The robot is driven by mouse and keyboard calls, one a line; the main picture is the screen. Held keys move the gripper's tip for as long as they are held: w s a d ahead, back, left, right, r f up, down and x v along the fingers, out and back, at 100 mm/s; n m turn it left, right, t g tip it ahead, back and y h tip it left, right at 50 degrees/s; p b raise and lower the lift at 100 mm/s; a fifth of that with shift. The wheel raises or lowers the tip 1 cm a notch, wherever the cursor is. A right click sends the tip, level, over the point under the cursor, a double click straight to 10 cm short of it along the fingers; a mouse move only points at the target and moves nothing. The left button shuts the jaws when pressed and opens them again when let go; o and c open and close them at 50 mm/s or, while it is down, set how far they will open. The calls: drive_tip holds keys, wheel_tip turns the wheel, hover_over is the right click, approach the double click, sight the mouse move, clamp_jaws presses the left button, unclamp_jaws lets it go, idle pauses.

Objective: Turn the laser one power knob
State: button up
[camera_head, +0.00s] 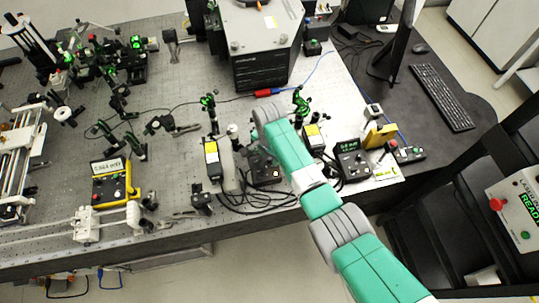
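A dark control box (352,161) with a lit green readout, which seems to show 0.0 mW, and small knobs stands near the bench's front edge, right of my arm. A second dark box (262,168) with a pale knob (275,173) lies just left of my arm, which partly covers it. I cannot read which box belongs to laser one. Two blocks with yellow labels, probably laser heads, stand near them, one on the left (211,158) and one on the right (313,138). My teal and grey arm reaches over the bench from the lower right. I cannot make out gripper fingers.
A yellow meter (114,182) with a readout stands front left. Black cables (262,198) loop along the front edge. Optics (136,62) crowd the left, and a large grey instrument (262,42) stands at the back. A monitor (392,45) and keyboard (441,97) are at right.

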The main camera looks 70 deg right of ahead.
sight(269, 158)
clamp_jaws()
drive_tip(key=shift+a+r+n+p, duration=0.1)
drive_tip(key=shift+n+p, duration=0.2)
drive_tip(key=shift+n, duration=1.3)
unclamp_jaws()
wheel_tip(269, 158, up, 8)
drive_tip(key=shift+f+p, duration=0.15)
drive_tip(key=shift+p, duration=0.5)
